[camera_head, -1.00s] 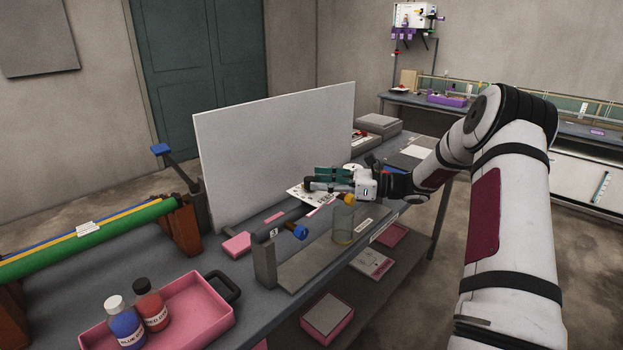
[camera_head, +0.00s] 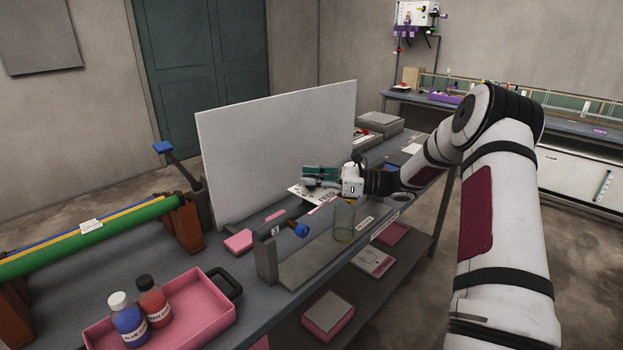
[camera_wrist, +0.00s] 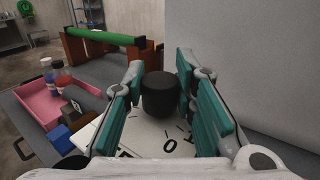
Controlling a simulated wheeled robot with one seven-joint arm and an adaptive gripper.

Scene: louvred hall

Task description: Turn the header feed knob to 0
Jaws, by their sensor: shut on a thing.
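The header feed knob (camera_wrist: 160,95) is a black round knob standing over a white dial plate (camera_wrist: 150,140) in the wrist view. The dial shows a printed 0 and other marks, partly hidden by my fingers. My gripper (camera_wrist: 160,75) has its teal finger pads on both sides of the knob and is shut on it. In the head view my gripper (camera_head: 320,177) is over the bench, in front of the white panel, and hides the knob. A white printed sheet or plate (camera_head: 300,194) shows below it. I cannot tell the knob's pointer setting.
A tall white panel (camera_head: 275,150) stands behind my gripper. A glass cylinder (camera_head: 343,222) and a blue knob (camera_head: 301,230) on a grey stand are close by. A pink tray (camera_head: 190,315) with blue and red bottles is at front left, near a green roller (camera_head: 90,240).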

